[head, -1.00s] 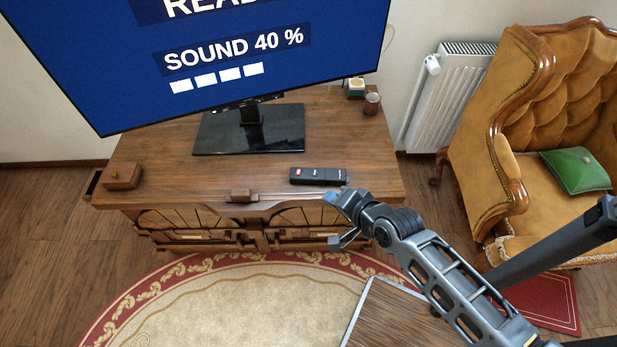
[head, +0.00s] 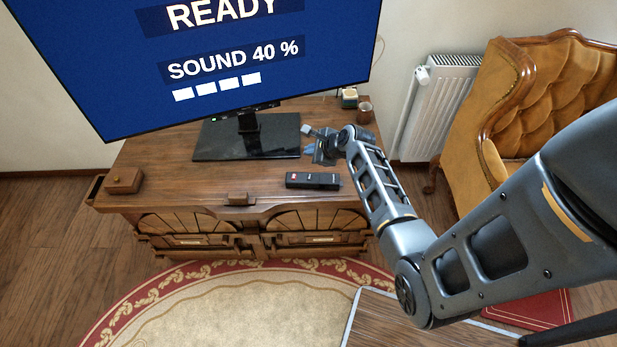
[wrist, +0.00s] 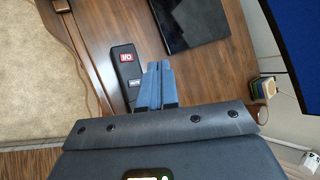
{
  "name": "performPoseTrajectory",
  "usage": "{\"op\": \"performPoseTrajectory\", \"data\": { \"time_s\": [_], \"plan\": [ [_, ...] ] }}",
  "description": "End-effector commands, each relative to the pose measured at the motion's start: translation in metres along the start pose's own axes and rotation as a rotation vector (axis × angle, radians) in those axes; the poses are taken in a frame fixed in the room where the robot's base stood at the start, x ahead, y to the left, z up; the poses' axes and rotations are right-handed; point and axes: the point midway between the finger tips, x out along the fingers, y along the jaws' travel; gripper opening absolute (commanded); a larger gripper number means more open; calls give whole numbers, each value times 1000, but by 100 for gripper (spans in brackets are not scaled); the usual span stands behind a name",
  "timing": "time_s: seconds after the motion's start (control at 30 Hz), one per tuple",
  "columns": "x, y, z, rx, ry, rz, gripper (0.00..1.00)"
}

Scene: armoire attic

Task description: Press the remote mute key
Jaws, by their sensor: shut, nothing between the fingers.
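The black remote (head: 313,181) lies on the wooden cabinet top near its front edge, with a red key at its left end and small pale labels. In the wrist view the remote (wrist: 124,62) shows the red key marked I/O and a pale label (wrist: 134,83) that may read mute; its lower part is hidden by my gripper. My gripper (head: 309,152) is shut and empty, behind the remote in the head view. In the wrist view its blue fingertips (wrist: 157,66) appear just beside the remote; their height above the wood is unclear. The television screen (head: 240,50) reads READY and SOUND 40 %, with several white bars.
The television's black stand (head: 225,150) is left of my gripper. A cup (head: 365,113) and a small stacked object (head: 349,97) stand at the back right. A small wooden box (head: 124,180) sits at the left end. The cabinet top (head: 180,182) between is largely clear.

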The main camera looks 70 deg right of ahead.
Motion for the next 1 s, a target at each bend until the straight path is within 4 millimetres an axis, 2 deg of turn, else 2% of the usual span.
{"op": "performPoseTrajectory", "data": {
  "time_s": [0.47,1.0],
  "plan": [
    [7,6,-5,-2,1,0,0],
    [52,39,-38,-4,0,0,0]
  ]
}}
